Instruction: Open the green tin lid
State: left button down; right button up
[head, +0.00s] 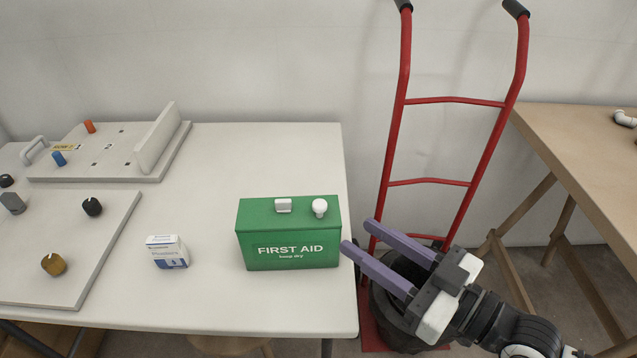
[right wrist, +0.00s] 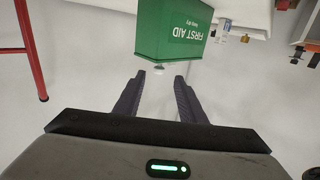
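The green first aid tin (head: 290,235) stands upright on the white table, its lid (head: 262,212) closed. My left gripper is in neither view.
A small white-and-blue box (head: 167,252) stands left of the tin on the white table (head: 215,170). Boards with knobs and pegs (head: 110,215) fill the table's left side. A red hand truck (head: 400,120) stands behind my right arm, and a wooden table (head: 575,150) is at the right.

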aim_at(323, 205)
jog(key=shift+y, duration=0.3)
jog(key=x, duration=0.6)
jog(key=r+p+x, duration=0.1)
jog(key=x, duration=0.2)
jog(key=shift+w+a+r, duration=0.1)
jog(key=shift+w+a, duration=0.05)
jog(key=shift+w, duration=0.15)
jog(key=shift+w+a, duration=0.2)
jog(key=shift+a, duration=0.05)
jog(key=shift+w+a, duration=0.1)
grip_shut()
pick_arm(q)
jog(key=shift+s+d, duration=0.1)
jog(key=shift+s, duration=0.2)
